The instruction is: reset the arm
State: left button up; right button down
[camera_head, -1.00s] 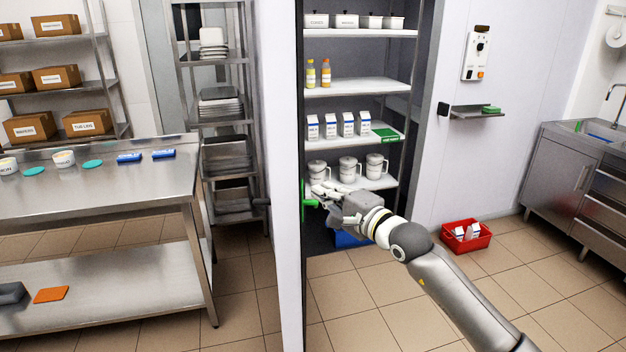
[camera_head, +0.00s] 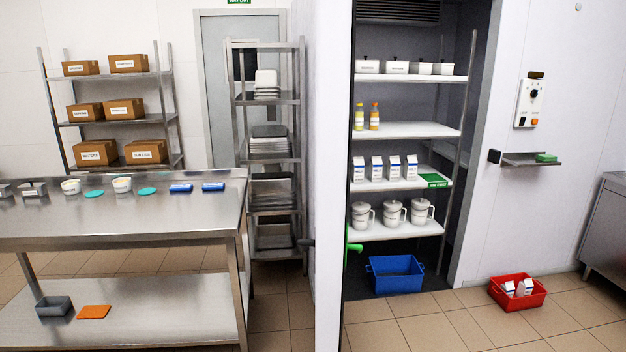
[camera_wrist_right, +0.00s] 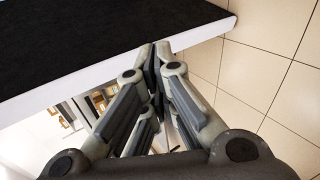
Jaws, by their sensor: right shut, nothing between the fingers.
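My right gripper (camera_wrist_right: 155,62) shows in the right wrist view, with its fingertips together and nothing between them. It is near the white edge of a dark surface (camera_wrist_right: 90,40), with floor tiles to the right. Neither of my arms shows in the head view now. In the head view the cold room stands open, and its green handle (camera_head: 354,239) is at the left side of the opening. My left gripper is not in view.
A blue crate (camera_head: 395,274) sits on the floor in the opening below shelves (camera_head: 405,230) of jugs and cartons. A red crate (camera_head: 518,292) with cartons stands to the right. A steel table (camera_head: 120,218) is at the left. The tiled floor in front is clear.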

jog(key=s+f+m+g, duration=0.3)
jog(key=s+f+m, duration=0.3)
jog(key=s, duration=0.8)
jog(key=s+f+m+g+h, duration=0.1)
jog(key=s+f+m+g, duration=0.2)
jog(key=s, duration=1.2)
jog(key=s+f+m+g, duration=0.4)
jog(key=s+f+m, duration=0.5)
jog(key=s, duration=0.6)
notch_tip(320, 180, down, 3)
jog(key=shift+r+h, duration=0.1)
jog(key=shift+h, duration=0.3)
